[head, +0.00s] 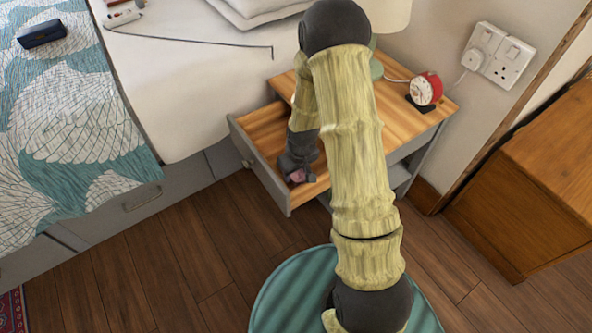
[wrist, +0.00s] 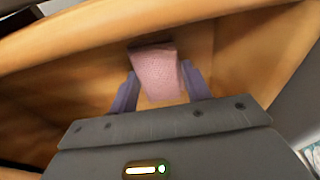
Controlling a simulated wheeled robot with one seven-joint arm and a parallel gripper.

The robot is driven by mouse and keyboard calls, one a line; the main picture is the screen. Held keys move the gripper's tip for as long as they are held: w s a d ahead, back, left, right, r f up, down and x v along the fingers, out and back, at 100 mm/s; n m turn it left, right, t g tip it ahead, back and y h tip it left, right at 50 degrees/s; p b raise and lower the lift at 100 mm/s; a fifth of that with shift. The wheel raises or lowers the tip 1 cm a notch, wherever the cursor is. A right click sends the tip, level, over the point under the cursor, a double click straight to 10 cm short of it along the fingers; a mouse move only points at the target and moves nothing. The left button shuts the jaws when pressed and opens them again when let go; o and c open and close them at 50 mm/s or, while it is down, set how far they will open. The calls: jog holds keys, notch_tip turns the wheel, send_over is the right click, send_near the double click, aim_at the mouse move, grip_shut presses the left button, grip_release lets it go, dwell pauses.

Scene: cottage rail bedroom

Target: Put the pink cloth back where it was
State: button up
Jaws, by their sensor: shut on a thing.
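The pink cloth (wrist: 158,76) is between the two fingers of my gripper (wrist: 160,90) in the wrist view, and the fingers are shut on it. In the head view a small part of the cloth (head: 297,176) shows at the tip of my gripper (head: 299,172). My gripper points down into the open drawer (head: 250,130) of the nightstand (head: 420,128). The drawer's wooden inside (wrist: 80,72) surrounds the cloth in the wrist view. I cannot tell whether the cloth touches the drawer bottom. My arm hides part of the drawer and nightstand in the head view.
A wooden cabinet (head: 530,190) stands at the right. A round green mat (head: 285,295) lies on the floor.

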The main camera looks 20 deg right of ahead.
aim_at(299, 176)
jog(key=o, duration=1)
jog(key=shift+o, duration=0.2)
notch_tip(299, 176, up, 12)
jog(key=s+p, duration=0.1)
jog(key=p, duration=0.3)
jog(key=shift+s+d, duration=0.25)
jog(key=shift+s, duration=0.1)
jog(key=shift+r, duration=0.1)
jog(key=s+r+m, duration=0.3)
jog(key=s+r, duration=0.9)
jog(key=r, duration=0.1)
jog(key=shift+s+a+m+t+h, duration=0.2)
jog(key=shift+a+m+t+h, duration=0.1)
jog(key=shift+a+t, duration=0.1)
